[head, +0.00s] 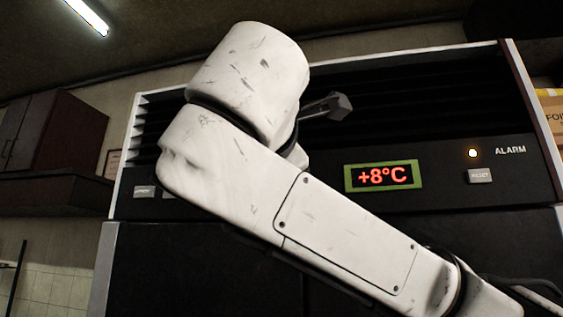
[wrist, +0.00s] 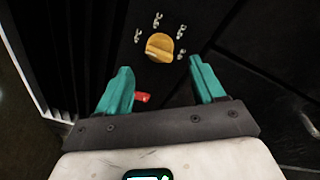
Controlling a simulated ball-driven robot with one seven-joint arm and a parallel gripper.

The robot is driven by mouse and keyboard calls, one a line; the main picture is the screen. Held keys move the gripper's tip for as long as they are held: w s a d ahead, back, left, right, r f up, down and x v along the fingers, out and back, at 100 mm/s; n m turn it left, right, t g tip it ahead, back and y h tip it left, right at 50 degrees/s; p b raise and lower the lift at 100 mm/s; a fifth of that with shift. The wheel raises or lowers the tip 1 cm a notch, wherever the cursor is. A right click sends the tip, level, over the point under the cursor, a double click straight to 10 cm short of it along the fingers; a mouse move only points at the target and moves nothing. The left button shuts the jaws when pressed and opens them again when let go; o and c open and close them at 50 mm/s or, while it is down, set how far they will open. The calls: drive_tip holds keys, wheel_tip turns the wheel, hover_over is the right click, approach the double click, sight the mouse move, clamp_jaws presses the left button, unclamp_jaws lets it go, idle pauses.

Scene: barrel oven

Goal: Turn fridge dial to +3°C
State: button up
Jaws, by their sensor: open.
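The fridge dial (wrist: 160,46) is a round yellow knob with a raised grip bar, in the upper middle of the wrist view. Small pale marks stand around it on the dark panel. My gripper (wrist: 163,80) has two teal fingers, spread apart and empty. The dial lies beyond the fingertips, between their lines, with a gap that I cannot measure. In the head view my white arm covers the part of the panel where the dial may be. The fridge display (head: 382,176) reads +8°C in red inside a green frame.
A small red part (wrist: 142,98) shows between the fingers, near the left one. A dark wall cabinet (head: 52,135) hangs at left, and a cardboard box (head: 552,112) stands at far right.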

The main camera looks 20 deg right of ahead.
drive_tip(key=shift+p+x, duration=1)
drive_tip(key=shift+x, duration=1.95)
drive_tip(key=shift+c, duration=0.4)
drive_tip(key=shift+f, duration=0.1)
drive_tip(key=c, duration=0.9)
